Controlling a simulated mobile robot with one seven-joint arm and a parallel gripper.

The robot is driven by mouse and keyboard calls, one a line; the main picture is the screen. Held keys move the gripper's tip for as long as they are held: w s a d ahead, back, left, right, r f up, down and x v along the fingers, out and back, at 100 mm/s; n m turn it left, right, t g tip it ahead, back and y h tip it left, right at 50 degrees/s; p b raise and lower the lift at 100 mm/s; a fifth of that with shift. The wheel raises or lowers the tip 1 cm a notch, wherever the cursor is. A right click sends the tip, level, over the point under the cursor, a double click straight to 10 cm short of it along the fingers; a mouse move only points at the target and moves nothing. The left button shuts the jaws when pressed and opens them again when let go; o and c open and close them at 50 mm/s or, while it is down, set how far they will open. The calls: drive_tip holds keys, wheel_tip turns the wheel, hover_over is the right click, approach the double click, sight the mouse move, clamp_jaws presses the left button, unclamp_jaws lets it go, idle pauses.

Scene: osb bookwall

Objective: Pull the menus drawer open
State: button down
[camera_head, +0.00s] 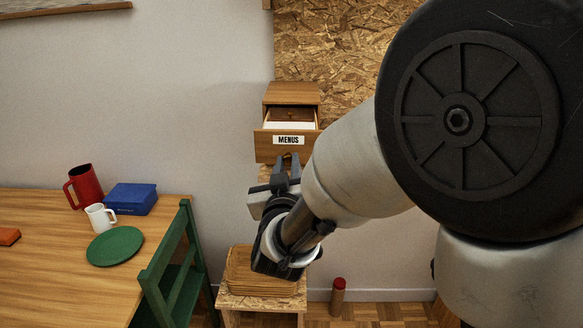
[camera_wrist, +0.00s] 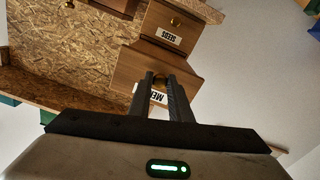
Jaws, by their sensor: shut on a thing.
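The menus drawer (camera_head: 266,148) is a wooden drawer with a white MENUS label, in the small cabinet (camera_head: 291,92) on the back wall. It stands pulled out, with its top open and white contents showing inside. In the wrist view its front (camera_wrist: 128,72) fills the middle, with the label partly hidden by my fingers. My gripper (camera_head: 287,161) is at the lower part of the drawer front. In the wrist view my gripper (camera_wrist: 160,82) is shut on the drawer's round brass knob (camera_wrist: 160,83), which shows between the fingertips.
Below my gripper, a woven tray (camera_head: 262,283) rests on a low OSB stool. At left stand a wooden table (camera_head: 50,255) with mugs, a blue box and a green plate, and a green chair (camera_head: 170,265).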

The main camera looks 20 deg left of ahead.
drive_tip(key=shift+s, duration=0.15)
drive_tip(key=shift+f, duration=0.1)
drive_tip(key=c, duration=1.6)
unclamp_jaws()
drive_tip(key=shift+s, duration=0.1)
drive_tip(key=b+v, duration=0.1)
drive_tip(key=v, duration=1.1)
drive_tip(key=shift+s, duration=0.1)
